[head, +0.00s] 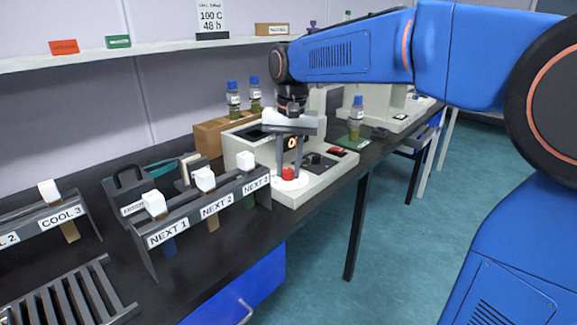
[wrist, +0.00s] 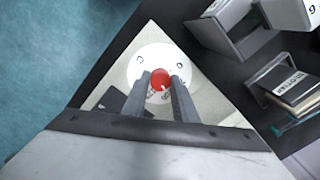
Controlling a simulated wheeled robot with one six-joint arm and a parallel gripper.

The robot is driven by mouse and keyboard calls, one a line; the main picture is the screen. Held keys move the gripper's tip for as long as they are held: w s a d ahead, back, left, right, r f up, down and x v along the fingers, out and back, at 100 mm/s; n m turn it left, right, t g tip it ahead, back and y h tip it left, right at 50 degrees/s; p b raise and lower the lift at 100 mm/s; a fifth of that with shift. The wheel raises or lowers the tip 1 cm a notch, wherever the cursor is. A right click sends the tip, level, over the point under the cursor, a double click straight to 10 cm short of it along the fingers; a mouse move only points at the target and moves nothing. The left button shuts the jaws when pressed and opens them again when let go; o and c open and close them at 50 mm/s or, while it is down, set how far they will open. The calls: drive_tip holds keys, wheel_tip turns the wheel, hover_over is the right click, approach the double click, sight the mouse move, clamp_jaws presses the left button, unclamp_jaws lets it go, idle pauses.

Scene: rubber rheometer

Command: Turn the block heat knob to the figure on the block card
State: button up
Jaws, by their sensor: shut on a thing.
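The red knob (head: 288,174) sits on a white round dial at the front of a pale bench instrument (head: 315,186). In the wrist view the red knob (wrist: 160,77) shows on the white dial (wrist: 146,62); its markings are too small to read. My gripper (head: 289,168) points down over the dial, its two fingers shut on the red knob, one on each side. In the wrist view my gripper (wrist: 160,84) partly covers the dial's near side. A card (head: 211,19) on the shelf reads 100 C, 48 h; its top line is unclear. The instrument's lit display is partly hidden by my gripper.
A rack labelled NEXT 1 to NEXT 3 (head: 206,219) stands close left of the instrument. The floor at right is clear.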

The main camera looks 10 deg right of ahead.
sight(292, 170)
drive_tip(key=shift+m, duration=0.9)
drive_tip(key=o, duration=1)
drive_tip(key=shift+o, duration=0.2)
wheel_tip(292, 170, up, 17)
drive_tip(key=shift+s+d+r, duration=0.2)
drive_tip(key=shift+d, duration=0.1)
drive_tip(key=shift+d, duration=0.1)
